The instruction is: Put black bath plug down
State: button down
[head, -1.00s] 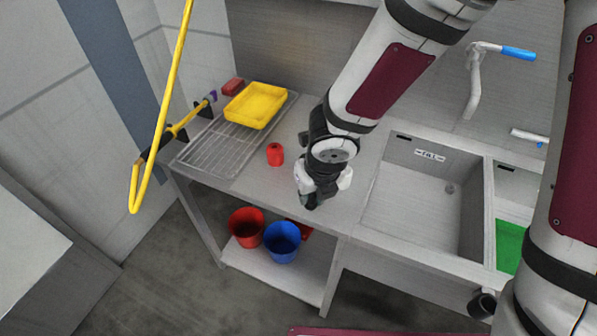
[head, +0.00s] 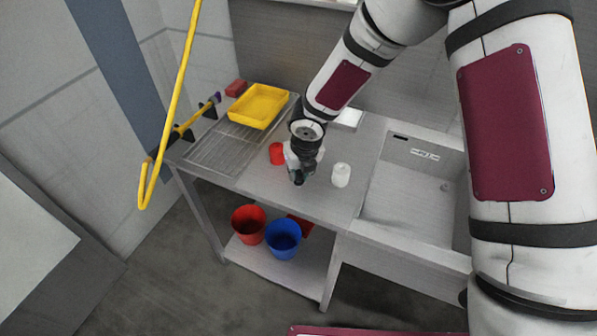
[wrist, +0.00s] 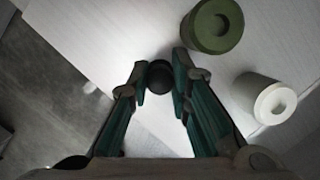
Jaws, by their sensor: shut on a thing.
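The black bath plug (wrist: 160,75) shows in the wrist view as a small dark round thing between my fingertips. My gripper (head: 298,181) is shut on it, low over the front part of the steel counter (head: 325,203), left of the sink. It also shows in the wrist view (wrist: 159,82). In the head view the plug is too small and dark to make out. I cannot tell whether it touches the counter.
A white cylinder (head: 341,175) stands right of my gripper, a red one (head: 277,153) left. A dark green holed cylinder (wrist: 213,27) shows in the wrist view. A yellow tray (head: 258,106) lies on the rack at left. The sink (head: 410,195) is right. The counter's front edge is close.

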jog(key=shift+f, duration=0.2)
jog(key=c, duration=1.8)
grip_release()
jog(key=shift+o, duration=0.2)
jog(key=v, duration=1.2)
jog(key=s+d+r+m+t+h, duration=0.15)
jog(key=s+d+r+m, duration=0.25)
jog(key=d+r+m, duration=0.5)
jog(key=s+d+r+m+h, duration=0.2)
jog(key=s+d+r+m, duration=0.1)
jog(key=d+r+m, duration=0.65)
jog(key=s+d+r+m+y, duration=0.1)
jog(key=s+r+m, duration=0.1)
jog(key=s+m, duration=0.5)
jog(key=s+d+r+m+t+y, duration=0.1)
jog(key=s+d+r+m, duration=0.1)
jog(key=s+m, duration=0.6)
jog(key=m, duration=0.7)
jog(key=shift+s+d+r, duration=0.2)
jog(key=shift+s+d, duration=0.05)
